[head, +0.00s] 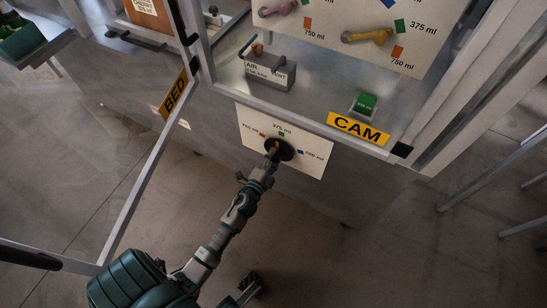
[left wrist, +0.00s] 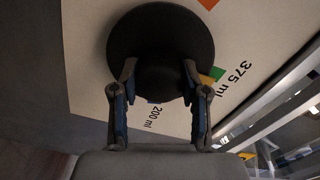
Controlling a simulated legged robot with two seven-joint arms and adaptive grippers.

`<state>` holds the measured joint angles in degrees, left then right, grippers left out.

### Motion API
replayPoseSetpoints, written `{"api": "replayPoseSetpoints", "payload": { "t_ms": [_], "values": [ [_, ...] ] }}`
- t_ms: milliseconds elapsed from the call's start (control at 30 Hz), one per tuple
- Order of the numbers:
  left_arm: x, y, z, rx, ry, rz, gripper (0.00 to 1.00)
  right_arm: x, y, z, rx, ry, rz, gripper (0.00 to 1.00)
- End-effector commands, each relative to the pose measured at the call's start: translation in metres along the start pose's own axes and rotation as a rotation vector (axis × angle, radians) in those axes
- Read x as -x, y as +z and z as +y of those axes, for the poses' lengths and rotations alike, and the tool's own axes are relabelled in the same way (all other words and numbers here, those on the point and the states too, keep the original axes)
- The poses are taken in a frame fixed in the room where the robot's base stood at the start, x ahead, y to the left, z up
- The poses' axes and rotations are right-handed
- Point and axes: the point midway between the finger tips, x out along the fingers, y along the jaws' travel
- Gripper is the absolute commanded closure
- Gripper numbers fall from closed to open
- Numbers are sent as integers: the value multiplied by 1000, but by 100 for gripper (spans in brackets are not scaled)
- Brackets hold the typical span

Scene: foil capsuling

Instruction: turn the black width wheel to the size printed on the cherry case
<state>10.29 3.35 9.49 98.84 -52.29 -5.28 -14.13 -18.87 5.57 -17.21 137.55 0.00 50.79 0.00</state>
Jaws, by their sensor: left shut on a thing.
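The black width wheel (head: 287,152) sits on a white plate (head: 312,158) on the front of the grey bench. The plate carries an orange mark at the left, a green mark with 375 ml at the top and a blue mark with 200 ml at the right. My left gripper (head: 272,158) is shut on the wheel, with one finger on each side of its lower part in the left wrist view (left wrist: 160,90).
A yellow CAM sign (head: 358,129) and a green block (head: 364,103) are right of the plate. A grey AIR/VENT box (head: 270,73) stands above it. A board (head: 345,30) shows coloured size marks.

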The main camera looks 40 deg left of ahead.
Motion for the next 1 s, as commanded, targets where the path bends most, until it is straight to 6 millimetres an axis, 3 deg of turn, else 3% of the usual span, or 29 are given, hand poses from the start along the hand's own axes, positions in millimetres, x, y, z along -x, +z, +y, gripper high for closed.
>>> {"api": "replayPoseSetpoints", "payload": {
  "t_ms": [567, 600, 700, 1000],
  "values": [
    [1, -2, 5, -36, 8, 3, 90, -2, -1, 0, 0, -1, 6, 100],
    [1, -2, 5, -35, 8, 3, 53, -2, -1, 0, 0, -2, 7, 100],
    [1, -2, 5, -35, 7, 2, 30, -2, -1, 0, 1, -2, 8, 100],
    [2, -1, 2, -35, 3, 1, 30, -3, -1, 0, 2, -2, 9, 100]
  ]
}}
